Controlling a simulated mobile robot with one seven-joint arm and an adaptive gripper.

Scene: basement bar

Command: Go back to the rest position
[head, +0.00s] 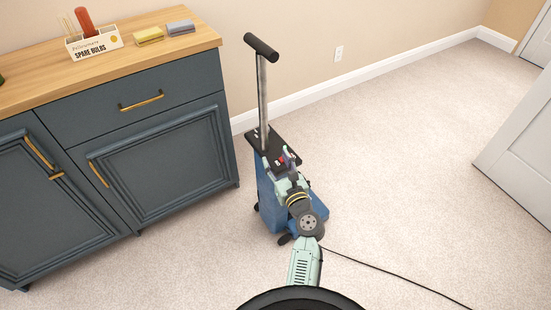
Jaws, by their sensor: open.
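My arm reaches up from the bottom middle of the head view. My gripper (288,156) is at its far end, small and seen from behind, in front of the dark top of a blue upright machine (268,203). It is open, and I see nothing held in it. The gap between the fingers is hard to make out. Whether the gripper touches the machine cannot be told from this view. The machine has a tall metal handle (262,90) with a dark crossbar grip. My arm hides part of the machine's front and right side.
A dark blue cabinet (150,150) with a wooden top stands at left. On it are a "SPARE BULBS" box (94,44) holding a red-brown item, a yellow block (149,36) and a grey block (181,27). A black cord (400,278) crosses the carpet.

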